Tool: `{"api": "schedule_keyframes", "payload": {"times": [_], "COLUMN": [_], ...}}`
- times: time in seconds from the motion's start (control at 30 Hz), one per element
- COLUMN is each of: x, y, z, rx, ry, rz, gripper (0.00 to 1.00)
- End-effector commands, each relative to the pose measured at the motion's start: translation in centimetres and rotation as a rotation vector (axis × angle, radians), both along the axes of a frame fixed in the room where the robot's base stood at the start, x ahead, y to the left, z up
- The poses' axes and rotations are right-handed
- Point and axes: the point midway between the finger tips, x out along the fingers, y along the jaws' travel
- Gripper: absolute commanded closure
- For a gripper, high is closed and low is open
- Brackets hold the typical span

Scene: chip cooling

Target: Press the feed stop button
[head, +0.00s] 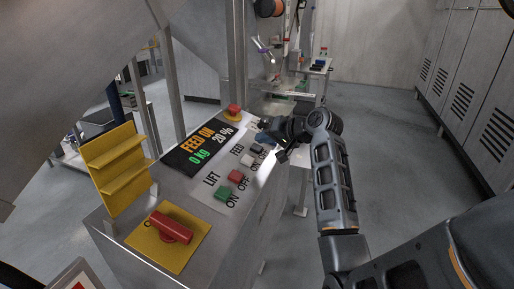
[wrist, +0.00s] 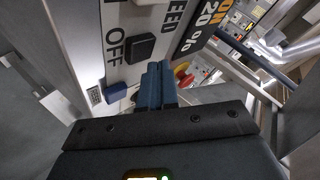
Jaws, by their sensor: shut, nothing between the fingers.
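The control panel (head: 205,188) slopes in front of me, and its display (head: 196,150) reads FEED ON, 20 %, 0 kg. Under the FEED label are a white button (head: 247,160) and a black button (head: 258,150). The black button shows in the wrist view (wrist: 140,47) beside the word OFF. My gripper (head: 263,137) is over the panel's right side, just beyond the black button. Its blue fingers (wrist: 160,72) are together and empty, pointing towards the panel beside the black button. I cannot tell whether they touch the panel.
Under LIFT are a green button (head: 222,194) and a red button (head: 237,176). A red mushroom button (head: 233,110) stands at the far edge. A blue button (wrist: 116,92) lies near the fingers. A red switch (head: 172,228) and yellow holder (head: 117,165) are at the near left.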

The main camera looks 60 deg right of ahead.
Motion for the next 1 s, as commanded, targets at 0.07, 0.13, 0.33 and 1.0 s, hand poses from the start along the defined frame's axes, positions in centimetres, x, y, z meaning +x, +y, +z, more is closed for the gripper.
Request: {"api": "schedule_keyframes", "payload": {"times": [0.07,0.13,0.33,1.0], "x": [0.0,0.1,0.3,0.3], "y": [0.0,0.0,0.0,0.0], "z": [-0.1,-0.3,-0.8,-1.1], "rx": [0.000,0.001,0.000,0.000], "ry": [0.000,0.000,0.000,0.000], "rz": [0.000,0.000,0.000,0.000], "gripper": [1.00,1.00,1.00,1.00]}}
